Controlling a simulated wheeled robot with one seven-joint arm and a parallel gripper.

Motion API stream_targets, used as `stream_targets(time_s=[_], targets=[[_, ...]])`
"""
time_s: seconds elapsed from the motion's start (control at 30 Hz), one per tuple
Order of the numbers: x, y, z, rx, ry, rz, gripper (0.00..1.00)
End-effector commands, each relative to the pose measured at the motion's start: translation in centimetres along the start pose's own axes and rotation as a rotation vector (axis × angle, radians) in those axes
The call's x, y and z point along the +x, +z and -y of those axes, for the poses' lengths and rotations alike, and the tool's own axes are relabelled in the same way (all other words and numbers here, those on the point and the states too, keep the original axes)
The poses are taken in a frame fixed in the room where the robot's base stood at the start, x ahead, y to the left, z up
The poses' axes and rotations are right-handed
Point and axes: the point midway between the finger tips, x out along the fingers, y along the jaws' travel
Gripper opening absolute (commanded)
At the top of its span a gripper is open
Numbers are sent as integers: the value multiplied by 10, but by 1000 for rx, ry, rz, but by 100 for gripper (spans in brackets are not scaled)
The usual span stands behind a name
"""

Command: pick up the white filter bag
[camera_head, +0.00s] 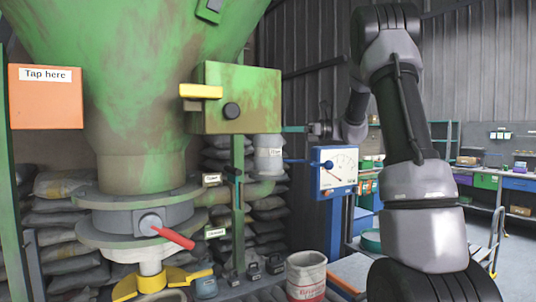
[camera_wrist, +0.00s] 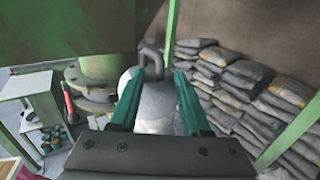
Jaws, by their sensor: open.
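My gripper (camera_wrist: 158,74) is open, with one teal finger on each side of the bag. In the head view my gripper (camera_head: 290,130) points left, close to the bag's top. I cannot tell whether the fingers touch it.
The green hopper (camera_head: 145,90) with its red-handled valve (camera_head: 172,237) fills the left. A blue and white dial box (camera_head: 335,171) stands just below my wrist. Grey sacks (camera_wrist: 225,75) are stacked behind. A pale sack (camera_head: 306,276) stands on the floor.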

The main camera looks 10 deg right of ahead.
Motion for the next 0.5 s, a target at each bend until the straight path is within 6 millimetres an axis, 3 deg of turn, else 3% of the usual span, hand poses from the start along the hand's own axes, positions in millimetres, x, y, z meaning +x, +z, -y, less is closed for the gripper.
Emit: stream_targets(time_s=[0.23,0.27,0.37,0.4,0.5], targets=[[3,0,0,0,-1,0,47],[3,0,0,0,0,0,43],[3,0,0,0,0,0,5],[3,0,0,0,0,0,0],[3,0,0,0,0,0,0]])
